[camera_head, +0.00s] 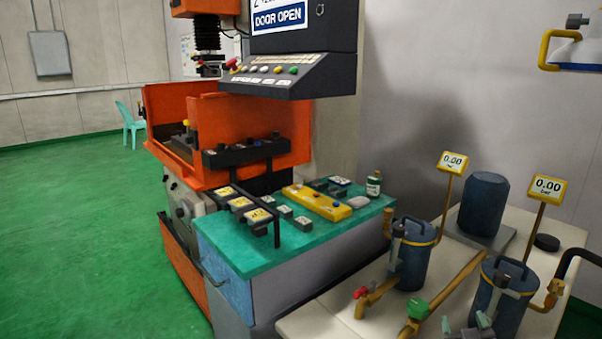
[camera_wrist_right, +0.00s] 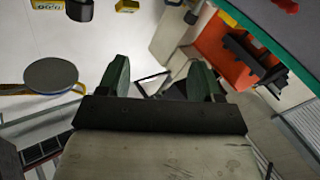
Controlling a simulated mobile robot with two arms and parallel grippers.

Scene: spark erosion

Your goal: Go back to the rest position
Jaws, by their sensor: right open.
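My right gripper (camera_head: 465,322) shows at the bottom edge of the head view, in front of the filter canister on the right. In the right wrist view the right gripper (camera_wrist_right: 158,72) has its two dark green fingers spread wide apart with nothing between them. Most of my right arm is out of the head view. My left gripper is not in view.
A pale table (camera_head: 340,315) with blue canisters (camera_head: 413,262), pipes and a green valve knob (camera_head: 418,308) lies close to my right gripper. The teal-topped bench (camera_head: 225,245) and the orange machine (camera_head: 230,120) stand farther left. Green floor (camera_head: 80,220) is clear.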

